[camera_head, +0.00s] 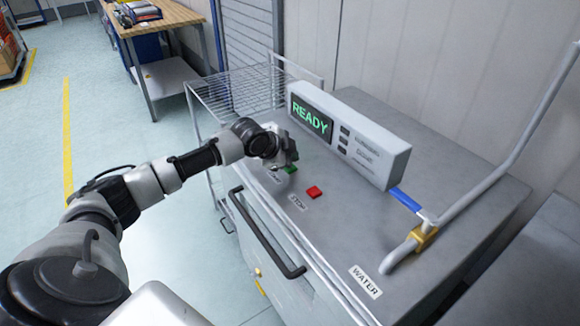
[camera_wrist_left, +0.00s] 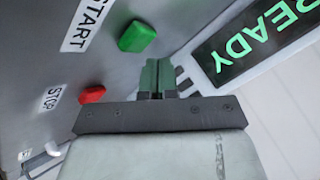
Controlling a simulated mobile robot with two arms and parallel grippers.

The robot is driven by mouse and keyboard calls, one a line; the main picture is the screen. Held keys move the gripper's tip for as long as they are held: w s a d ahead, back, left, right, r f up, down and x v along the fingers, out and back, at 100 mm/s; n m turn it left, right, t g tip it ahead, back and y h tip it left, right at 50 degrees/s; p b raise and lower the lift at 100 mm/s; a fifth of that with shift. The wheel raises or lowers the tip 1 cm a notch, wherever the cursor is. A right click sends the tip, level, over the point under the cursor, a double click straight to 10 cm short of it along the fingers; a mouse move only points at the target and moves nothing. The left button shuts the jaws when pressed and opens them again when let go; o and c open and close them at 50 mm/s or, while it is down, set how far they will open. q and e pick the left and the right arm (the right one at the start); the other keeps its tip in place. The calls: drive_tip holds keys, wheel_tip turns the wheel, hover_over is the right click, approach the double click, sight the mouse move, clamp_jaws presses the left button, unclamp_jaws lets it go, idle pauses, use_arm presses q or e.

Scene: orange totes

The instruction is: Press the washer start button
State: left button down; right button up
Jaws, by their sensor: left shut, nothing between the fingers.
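The washer (camera_head: 360,235) has a grey top with a control box whose display (camera_head: 311,117) reads "READY". The green start button (camera_head: 290,169) sits on the top near the front left, partly hidden by my left gripper (camera_head: 290,160). In the left wrist view the green button (camera_wrist_left: 137,37) lies beside the "START" label (camera_wrist_left: 88,22), left of my fingertips (camera_wrist_left: 157,72) and apart from them in the picture. My left gripper is shut and empty, above the washer top. The red stop button (camera_head: 314,191) is to the right, also in the left wrist view (camera_wrist_left: 92,95). My right gripper is not in view.
A blue valve handle (camera_head: 405,199) and a bent grey pipe (camera_head: 500,165) stand at the right of the top. A black bar handle (camera_head: 265,235) runs along the front. A wire cage (camera_head: 235,90) stands behind left, and a wooden table (camera_head: 155,18) farther back.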

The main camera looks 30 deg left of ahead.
use_arm(q)
drive_tip(key=shift+f, duration=0.15)
drive_tip(key=shift+f, duration=0.25)
drive_tip(key=shift+f, duration=0.5)
idle(0.8)
idle(0.4)
drive_tip(key=shift+r+p, duration=0.9)
wheel_tip(320, 180, up, 5)
drive_tip(key=p, duration=0.5)
drive_tip(key=shift+r, duration=0.1)
